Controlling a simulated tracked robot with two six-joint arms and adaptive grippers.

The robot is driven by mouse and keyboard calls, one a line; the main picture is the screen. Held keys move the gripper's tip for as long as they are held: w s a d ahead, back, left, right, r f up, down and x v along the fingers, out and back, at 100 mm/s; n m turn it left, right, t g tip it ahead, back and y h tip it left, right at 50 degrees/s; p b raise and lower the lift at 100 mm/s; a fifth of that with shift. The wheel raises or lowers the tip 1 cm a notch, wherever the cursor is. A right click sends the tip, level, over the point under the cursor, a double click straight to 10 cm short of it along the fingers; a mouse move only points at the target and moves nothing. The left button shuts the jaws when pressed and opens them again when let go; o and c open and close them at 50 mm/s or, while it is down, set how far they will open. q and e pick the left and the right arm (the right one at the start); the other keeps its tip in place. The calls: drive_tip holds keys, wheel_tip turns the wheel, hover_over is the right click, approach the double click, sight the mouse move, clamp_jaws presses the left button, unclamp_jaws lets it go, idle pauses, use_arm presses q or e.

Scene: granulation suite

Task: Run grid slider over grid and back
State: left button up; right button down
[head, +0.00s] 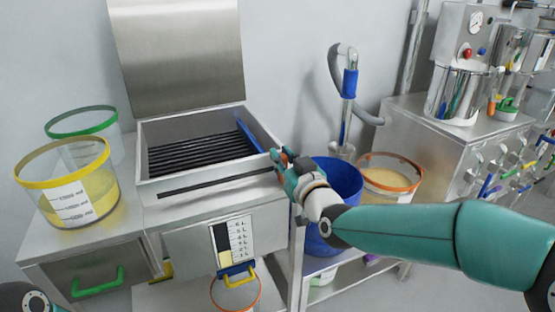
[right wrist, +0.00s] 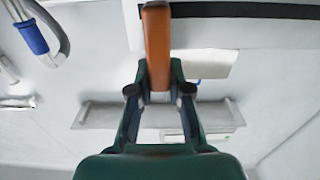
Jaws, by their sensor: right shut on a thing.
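The grid (head: 200,153), a set of dark parallel bars, lies in the open steel box of the machine. The blue slider (head: 248,133) stands at the grid's right end. A long dark slot (head: 205,182) runs along the machine's front. My right gripper (head: 282,160) is at the machine's front right corner, near the slot's right end. In the right wrist view its fingers are shut on an orange-brown handle (right wrist: 157,48). The handle's link to the slider is hidden in the head view. My left gripper is out of view.
The steel lid (head: 178,55) stands raised behind the box. A yellow-rimmed bucket (head: 70,185) and a green-rimmed one (head: 82,122) stand left. A blue bin (head: 340,178) and an orange-rimmed bucket (head: 390,176) are close to my right arm.

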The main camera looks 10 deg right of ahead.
drive_tip(key=c, duration=1.1)
unclamp_jaws()
drive_tip(key=shift+s, duration=0.1)
drive_tip(key=v, duration=1.2)
drive_tip(key=shift+f, duration=0.15)
